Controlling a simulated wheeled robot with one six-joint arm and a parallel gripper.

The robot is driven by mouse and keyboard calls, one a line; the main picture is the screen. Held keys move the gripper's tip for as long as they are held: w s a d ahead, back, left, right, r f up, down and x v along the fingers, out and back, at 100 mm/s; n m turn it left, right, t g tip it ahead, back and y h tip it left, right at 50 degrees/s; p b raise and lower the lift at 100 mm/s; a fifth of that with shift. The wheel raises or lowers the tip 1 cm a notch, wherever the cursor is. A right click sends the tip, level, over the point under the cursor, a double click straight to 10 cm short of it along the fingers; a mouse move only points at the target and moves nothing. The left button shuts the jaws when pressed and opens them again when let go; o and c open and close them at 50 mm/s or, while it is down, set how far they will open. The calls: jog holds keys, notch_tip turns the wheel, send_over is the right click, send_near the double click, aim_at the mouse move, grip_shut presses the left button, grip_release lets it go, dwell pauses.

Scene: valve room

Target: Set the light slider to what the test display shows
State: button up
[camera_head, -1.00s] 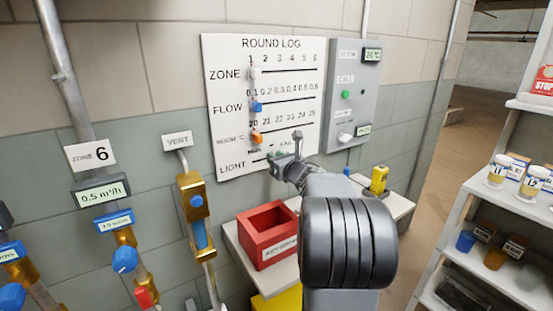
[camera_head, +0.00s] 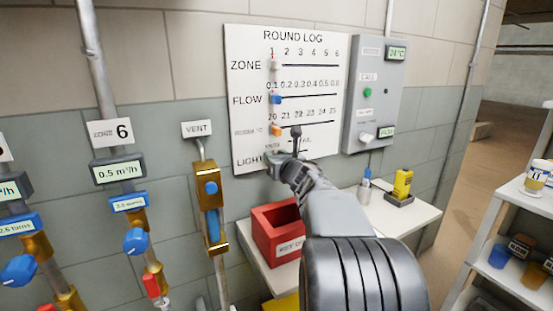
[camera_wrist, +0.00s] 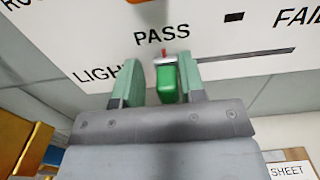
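The white ROUND LOG board (camera_head: 240,105) hangs on the wall with ZONE, FLOW, ROOM and LIGHT rows. In the wrist view the green light slider (camera_wrist: 168,84), with a red mark at its top, stands below PASS at the slot's left part; FAIL is farther right. My gripper (camera_wrist: 160,64) has one finger on each side of it. A gap shows at the left finger; the right finger is close, contact unclear. In the head view my gripper (camera_head: 281,163) hides most of the LIGHT row. The grey panel's lower display (camera_head: 387,132) is too small to read.
The grey panel (camera_head: 361,105) with a green button is right of the board. Below are a red bin (camera_head: 268,245), a shelf (camera_head: 410,215) and a yellow device (camera_head: 402,183).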

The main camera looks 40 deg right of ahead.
jog(key=shift+o, duration=0.8)
jog(key=shift+s, duration=0.25)
jog(key=s+a, duration=0.1)
jog(key=s, duration=1.2)
jog(key=shift+s+a, duration=0.15)
jog(key=shift+a, duration=0.25)
